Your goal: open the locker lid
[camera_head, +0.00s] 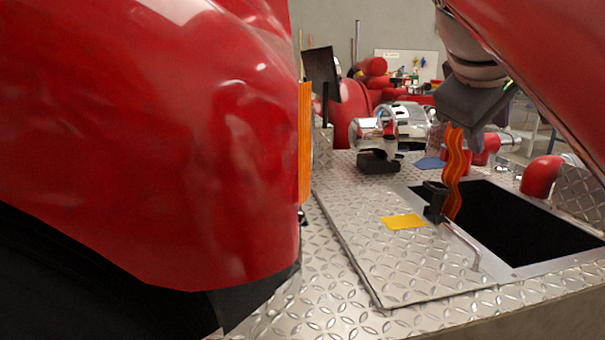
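The locker lid (370,235) is a diamond-plate metal panel with a yellow label (404,222). It looks flat on the deck, left of a dark rectangular opening (512,225). A thin metal handle bar (462,246) runs along its right side. My gripper (447,205) comes down from the upper right, its grey body above the opening. A wavy orange strip hangs below that body, down to a small black block by the far end of the handle. Whether the block touches the handle, and how far apart the fingers are, I cannot tell.
A large red glossy body (150,140) fills the left side and hides part of the deck. A chrome fitting on a black base (378,145) stands behind the lid. Red rounded parts (541,177) stand beyond the opening. The near deck strip is clear.

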